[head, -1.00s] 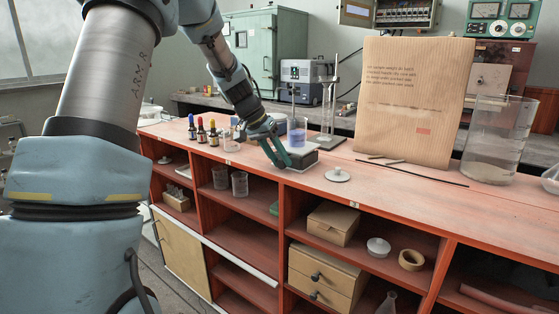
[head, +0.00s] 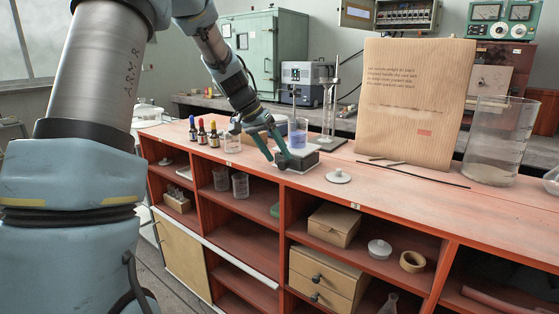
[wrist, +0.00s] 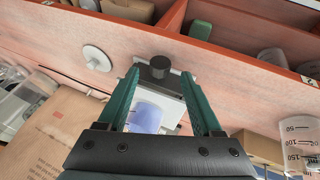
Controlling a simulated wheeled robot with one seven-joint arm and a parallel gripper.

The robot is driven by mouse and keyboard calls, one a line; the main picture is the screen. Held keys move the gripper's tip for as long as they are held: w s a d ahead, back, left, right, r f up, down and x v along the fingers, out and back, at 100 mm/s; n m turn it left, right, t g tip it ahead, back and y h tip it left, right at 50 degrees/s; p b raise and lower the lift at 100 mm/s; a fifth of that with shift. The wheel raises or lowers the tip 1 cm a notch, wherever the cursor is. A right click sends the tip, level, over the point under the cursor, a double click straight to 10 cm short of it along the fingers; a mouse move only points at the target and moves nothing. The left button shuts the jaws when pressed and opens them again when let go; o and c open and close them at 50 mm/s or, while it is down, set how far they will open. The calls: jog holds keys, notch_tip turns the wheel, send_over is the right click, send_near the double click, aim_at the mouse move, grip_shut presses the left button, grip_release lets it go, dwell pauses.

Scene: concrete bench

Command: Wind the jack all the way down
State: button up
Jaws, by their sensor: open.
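My gripper (head: 275,160) has green fingers, spread apart and empty. In the wrist view my gripper (wrist: 160,75) has one finger on each side of the knob, with gaps; exact depth is unclear.
A white lid-like disc (head: 339,177) lies right of the jack. Dropper bottles (head: 202,132) and a clear beaker (head: 232,142) stand left. A retort stand (head: 330,125) is behind.

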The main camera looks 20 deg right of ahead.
jog(key=v, duration=0.8)
